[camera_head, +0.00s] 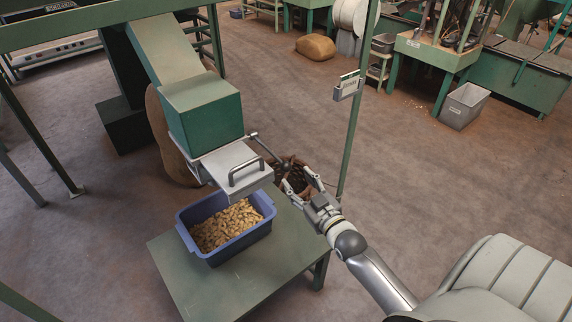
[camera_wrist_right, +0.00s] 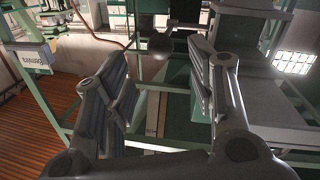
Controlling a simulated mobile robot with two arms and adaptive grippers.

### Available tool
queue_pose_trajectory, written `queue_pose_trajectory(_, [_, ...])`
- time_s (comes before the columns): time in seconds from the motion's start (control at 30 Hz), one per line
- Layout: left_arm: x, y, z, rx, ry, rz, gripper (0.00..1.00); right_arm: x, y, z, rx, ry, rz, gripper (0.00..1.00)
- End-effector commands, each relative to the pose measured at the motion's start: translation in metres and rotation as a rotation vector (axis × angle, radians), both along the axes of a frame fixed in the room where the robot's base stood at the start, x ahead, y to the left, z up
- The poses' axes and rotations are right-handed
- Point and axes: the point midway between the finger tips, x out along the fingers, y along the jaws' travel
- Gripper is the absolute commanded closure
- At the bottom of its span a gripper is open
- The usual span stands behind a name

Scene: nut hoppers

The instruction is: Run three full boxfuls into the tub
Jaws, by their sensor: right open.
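The blue tub (camera_head: 263,204) sits on the green table, with a layer of tan nuts (camera_head: 226,226) inside. Above it hangs the green hopper box (camera_head: 205,112), with a pale metal box (camera_head: 240,160) under it that has a grey bar handle (camera_head: 243,170). A dark lever (camera_head: 266,149) sticks out beside the box; a round knob (camera_wrist_right: 161,45) shows beyond my fingers in the wrist view. My right gripper (camera_head: 297,180) is open and empty, right of the metal box, near the lever but apart from it. The inside of the metal box is hidden. My left gripper is out of view.
The green table (camera_head: 225,282) has bare room in front of the tub. A green post (camera_head: 352,130) with a small sign (camera_head: 348,86) stands behind my right gripper. A dark basket (camera_head: 295,172) is on the floor behind it.

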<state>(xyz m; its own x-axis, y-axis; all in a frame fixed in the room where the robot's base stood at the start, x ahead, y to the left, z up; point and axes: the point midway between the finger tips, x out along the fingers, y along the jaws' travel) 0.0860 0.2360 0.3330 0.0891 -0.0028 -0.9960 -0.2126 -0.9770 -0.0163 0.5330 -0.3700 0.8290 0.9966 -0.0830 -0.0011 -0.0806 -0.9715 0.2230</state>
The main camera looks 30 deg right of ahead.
Motion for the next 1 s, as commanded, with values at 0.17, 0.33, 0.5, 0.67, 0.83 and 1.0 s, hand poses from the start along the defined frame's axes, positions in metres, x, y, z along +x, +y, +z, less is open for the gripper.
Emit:
queue_pose_trajectory(0.17, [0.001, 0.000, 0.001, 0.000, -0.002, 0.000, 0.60, 0.034, -0.003, 0.002, 0.001, -0.003, 0.000, 0.49])
queue_pose_trajectory(0.33, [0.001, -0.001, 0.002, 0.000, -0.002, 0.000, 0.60, 0.058, -0.004, 0.001, 0.002, -0.003, 0.001, 0.49])
queue_pose_trajectory(0.5, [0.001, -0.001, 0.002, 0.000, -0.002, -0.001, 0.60, 0.073, -0.005, 0.000, 0.001, -0.001, 0.001, 0.49])
queue_pose_trajectory(0.67, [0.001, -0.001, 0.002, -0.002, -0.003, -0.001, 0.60, 0.078, -0.006, 0.001, 0.001, -0.002, 0.001, 0.49])
queue_pose_trajectory(0.83, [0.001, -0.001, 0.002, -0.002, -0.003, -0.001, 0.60, 0.078, -0.006, 0.001, 0.001, -0.002, 0.001, 0.49])
queue_pose_trajectory(1.0, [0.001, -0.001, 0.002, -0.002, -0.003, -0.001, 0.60, 0.078, -0.006, 0.001, 0.001, -0.002, 0.001, 0.64])
